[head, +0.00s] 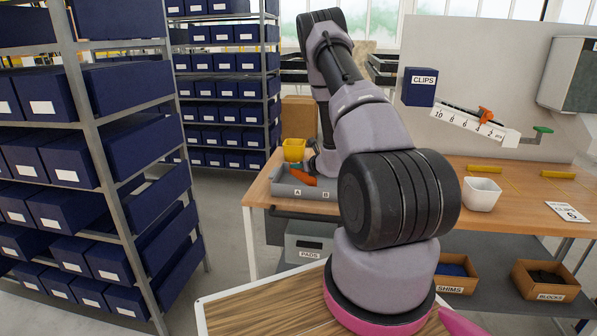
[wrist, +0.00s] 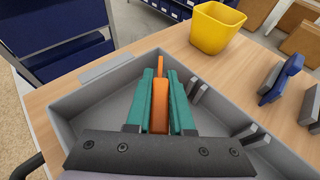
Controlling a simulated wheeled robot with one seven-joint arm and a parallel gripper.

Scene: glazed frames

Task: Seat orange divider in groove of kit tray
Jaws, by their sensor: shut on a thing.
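My gripper (wrist: 161,84) is shut on the orange divider (wrist: 159,108), which stands between its two teal fingers in the wrist view. The divider's thin far end reaches past the fingertips toward the grey tray's far wall. The kit tray (wrist: 89,92) spreads out below and around the gripper. Pairs of grey ribs (wrist: 197,90) stand on the tray's right side, apart from the divider. My arm hides part of the tray and gripper there.
A yellow bin (wrist: 217,28) stands just beyond the tray on the wooden table (wrist: 176,44). A dark blue part (wrist: 281,80) is to the right.

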